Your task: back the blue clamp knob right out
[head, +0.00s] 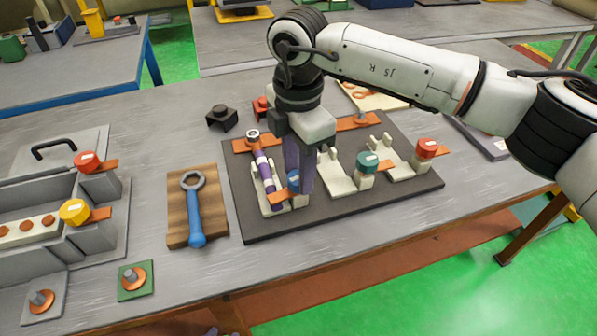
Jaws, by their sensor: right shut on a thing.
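The blue clamp knob (293,181) sits at the front left of a dark fixture plate (340,219), beside an orange clamp strap (282,197). My right gripper (298,186) points straight down over it, shut on the knob. The fingers hide part of the knob. A purple and white banded rod (264,172) lies in the cradle (265,209) just left of the knob. My left gripper does not show.
A teal knob (367,162) and a red knob (426,148) stand to the right on the same plate. A blue-handled wrench (194,213) lies on a wooden board (177,229) to the left. A grey fixture with a yellow knob (74,211) stands at far left.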

